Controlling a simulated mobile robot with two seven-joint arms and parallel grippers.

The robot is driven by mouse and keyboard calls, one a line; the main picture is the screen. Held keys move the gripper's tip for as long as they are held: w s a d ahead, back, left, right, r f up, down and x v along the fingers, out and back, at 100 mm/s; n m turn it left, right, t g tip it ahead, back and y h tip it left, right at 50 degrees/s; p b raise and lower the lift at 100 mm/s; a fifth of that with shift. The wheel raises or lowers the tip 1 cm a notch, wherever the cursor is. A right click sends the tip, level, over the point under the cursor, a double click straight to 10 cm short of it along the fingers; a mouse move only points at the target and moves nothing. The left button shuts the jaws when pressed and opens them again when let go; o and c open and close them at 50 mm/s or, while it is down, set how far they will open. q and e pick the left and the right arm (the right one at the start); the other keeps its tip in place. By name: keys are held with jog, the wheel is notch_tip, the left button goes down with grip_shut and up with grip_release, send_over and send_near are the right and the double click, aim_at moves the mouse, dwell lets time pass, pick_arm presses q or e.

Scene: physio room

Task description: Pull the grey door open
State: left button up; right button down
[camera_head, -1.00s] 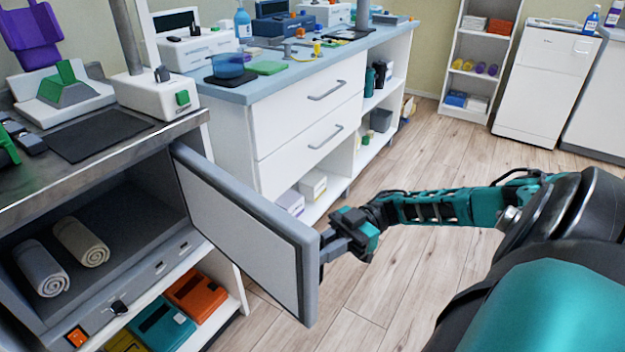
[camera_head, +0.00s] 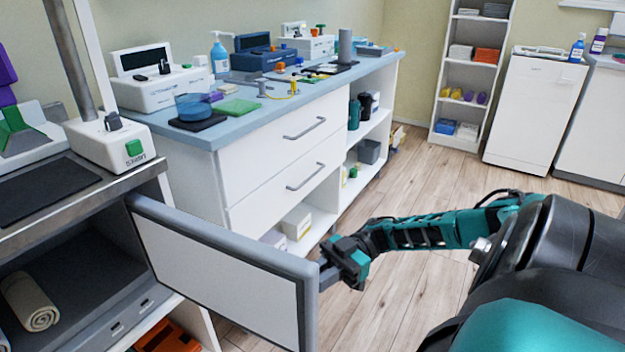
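The grey door (camera_head: 225,276) of a compartment under the steel counter at the left stands swung open, its free edge toward the picture's middle. My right gripper (camera_head: 328,274) is at the outer side of that free edge, where the handle would be. The fingertips and the handle are hidden behind the door's edge, so I cannot tell whether the fingers are shut on it. Inside the open compartment a rolled cream towel (camera_head: 31,301) lies on the dark floor. My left gripper is not in view.
A white drawer unit (camera_head: 275,160) with a blue top stands behind the door. The steel counter (camera_head: 85,205) carries a white device (camera_head: 110,143). An orange item (camera_head: 168,337) lies on the shelf below. The wooden floor (camera_head: 400,300) right of the door is free.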

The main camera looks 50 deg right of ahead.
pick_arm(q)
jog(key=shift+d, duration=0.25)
pick_arm(e)
jog(key=shift+w+d, duration=0.15)
jog(key=shift+d, duration=0.1)
jog(key=c, duration=1.2)
grip_release()
jog(key=shift+w, duration=0.1)
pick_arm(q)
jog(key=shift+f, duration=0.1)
pick_arm(e)
jog(key=shift+d, duration=0.1)
pick_arm(q)
jog(key=b, duration=0.1)
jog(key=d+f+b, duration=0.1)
jog(key=b, duration=0.1)
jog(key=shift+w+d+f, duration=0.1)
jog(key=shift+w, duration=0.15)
pick_arm(e)
jog(key=s+d, duration=0.2)
jog(key=d, duration=1)
jog(key=shift+s+d, duration=0.25)
